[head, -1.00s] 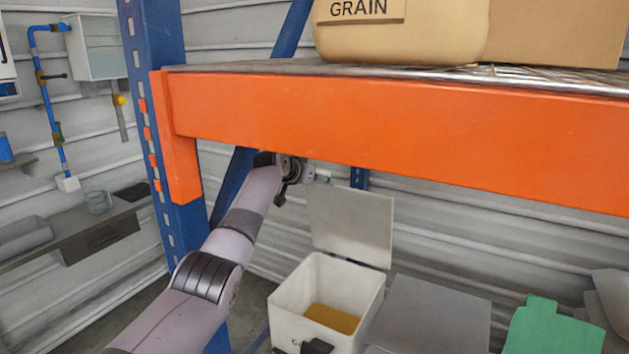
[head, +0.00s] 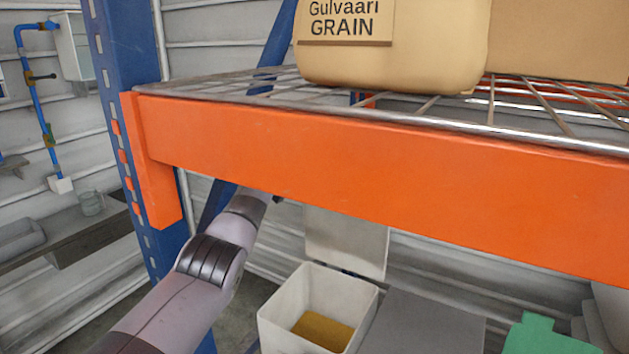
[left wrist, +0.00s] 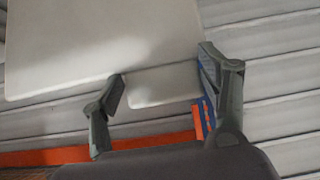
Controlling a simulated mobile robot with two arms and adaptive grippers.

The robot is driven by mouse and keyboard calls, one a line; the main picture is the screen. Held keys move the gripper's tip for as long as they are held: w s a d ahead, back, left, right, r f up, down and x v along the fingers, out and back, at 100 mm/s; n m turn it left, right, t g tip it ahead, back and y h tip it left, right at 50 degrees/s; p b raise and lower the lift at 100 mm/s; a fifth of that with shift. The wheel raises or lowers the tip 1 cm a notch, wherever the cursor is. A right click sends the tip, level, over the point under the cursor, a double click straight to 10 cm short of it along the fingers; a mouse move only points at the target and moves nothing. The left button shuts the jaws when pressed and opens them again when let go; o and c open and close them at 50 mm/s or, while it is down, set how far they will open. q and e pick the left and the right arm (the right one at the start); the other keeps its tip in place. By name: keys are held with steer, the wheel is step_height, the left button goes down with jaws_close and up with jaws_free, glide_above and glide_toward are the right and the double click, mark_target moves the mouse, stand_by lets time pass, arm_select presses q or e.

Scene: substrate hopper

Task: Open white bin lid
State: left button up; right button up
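The white bin (head: 285,315) stands below the orange shelf beam, with yellow-brown material (head: 322,331) inside. Its lid (head: 345,245) stands up, open, at the back of the bin; its top is hidden by the beam. In the left wrist view the pale lid panel (left wrist: 95,40) fills the upper left, with a smaller pale tab (left wrist: 165,86) at its edge. My left gripper (left wrist: 163,76) is open, its fingers on either side of the tab; I cannot tell whether they touch it. In the head view the beam hides this gripper. My right gripper is not in view.
The orange beam (head: 380,185) and wire shelf (head: 545,105) cross above the bin, carrying a tan grain container (head: 395,55). A blue post (head: 135,110) stands at left. A grey box top (head: 425,322) and a green object (head: 552,337) are right of the bin.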

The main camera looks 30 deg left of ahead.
arm_select(q)
steer(key=o, duration=0.4)
steer(key=shift+c, duration=0.2)
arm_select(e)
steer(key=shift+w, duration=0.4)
arm_select(q)
steer(key=shift+r, duration=0.15)
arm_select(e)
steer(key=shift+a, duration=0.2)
arm_select(q)
steer(key=shift+r, duration=0.1)
steer(key=v, duration=1.1)
steer(key=shift+s, duration=0.35)
steer(key=shift+r, duration=0.1)
